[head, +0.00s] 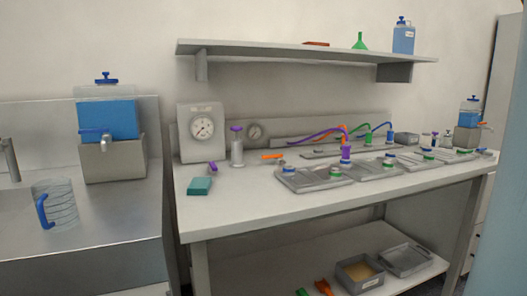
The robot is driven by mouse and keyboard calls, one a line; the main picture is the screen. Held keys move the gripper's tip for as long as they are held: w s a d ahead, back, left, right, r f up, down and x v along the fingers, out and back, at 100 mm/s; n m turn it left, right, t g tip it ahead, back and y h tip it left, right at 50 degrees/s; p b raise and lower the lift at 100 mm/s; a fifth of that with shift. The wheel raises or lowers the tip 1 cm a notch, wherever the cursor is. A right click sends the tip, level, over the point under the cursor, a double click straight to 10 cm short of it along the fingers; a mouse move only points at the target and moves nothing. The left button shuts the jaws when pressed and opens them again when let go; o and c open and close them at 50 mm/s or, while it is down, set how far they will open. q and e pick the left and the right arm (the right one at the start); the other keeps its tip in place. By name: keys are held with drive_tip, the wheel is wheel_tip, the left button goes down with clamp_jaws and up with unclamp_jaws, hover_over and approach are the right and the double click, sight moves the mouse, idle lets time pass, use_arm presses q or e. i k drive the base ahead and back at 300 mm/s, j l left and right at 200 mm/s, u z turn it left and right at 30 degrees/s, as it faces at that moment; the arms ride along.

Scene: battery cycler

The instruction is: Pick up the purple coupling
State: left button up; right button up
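A small purple piece (213,168) lies on the worktop in front of the gauge box, behind a teal block. Another purple part, a coupling-like end (347,151) of a purple hose, stands upright at the trays in the middle of the bench. A grey cylinder (237,152) beside the gauge box has a purple top. I cannot tell for certain which of these is the purple coupling. Neither of my grippers is in view.
The teal block (199,186) lies near the worktop's left edge. Several grey trays (313,186) with coloured fittings line the bench. A shelf (310,53) hangs above. The front strip of worktop (260,212) is clear.

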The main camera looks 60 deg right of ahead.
sight(347, 147)
drive_tip(key=z, duration=2.4)
drive_tip(key=i+u, duration=0.15)
drive_tip(key=u, duration=0.2)
drive_tip(key=i+l+u, duration=0.1)
drive_tip(key=u, duration=0.25)
drive_tip(key=i+l+u, duration=0.1)
drive_tip(key=u, duration=0.25)
drive_tip(key=l, duration=0.05)
